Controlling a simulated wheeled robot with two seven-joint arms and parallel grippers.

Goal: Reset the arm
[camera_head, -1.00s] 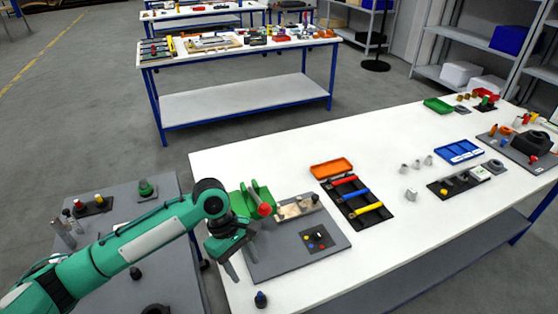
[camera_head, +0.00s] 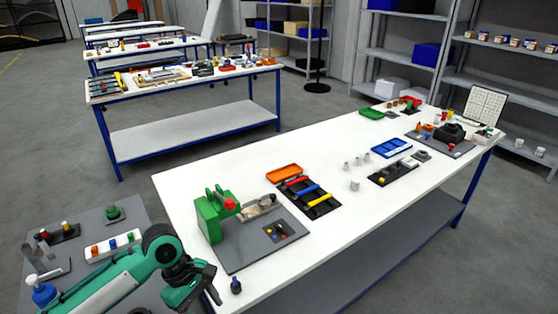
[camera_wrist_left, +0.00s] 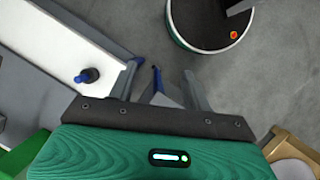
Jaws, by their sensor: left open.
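My left arm comes in from the lower left in the head view. Its gripper (camera_head: 209,284) is open and empty, just off the near-left corner of the white table (camera_head: 345,225). In the left wrist view the two fingers (camera_wrist_left: 160,72) stand apart with grey floor and a blue table leg between them. A small dark knob with a blue part (camera_head: 235,285) stands on the table's near edge, beside the gripper and apart from it; it also shows in the left wrist view (camera_wrist_left: 88,75). My right gripper is not in view.
A green press with a red knob (camera_head: 213,215) stands on a grey plate (camera_head: 240,263) on the white table. An orange tray (camera_head: 284,172) and a rack of coloured handles (camera_head: 308,196) lie behind it. A grey side table (camera_head: 135,216) holds several small parts.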

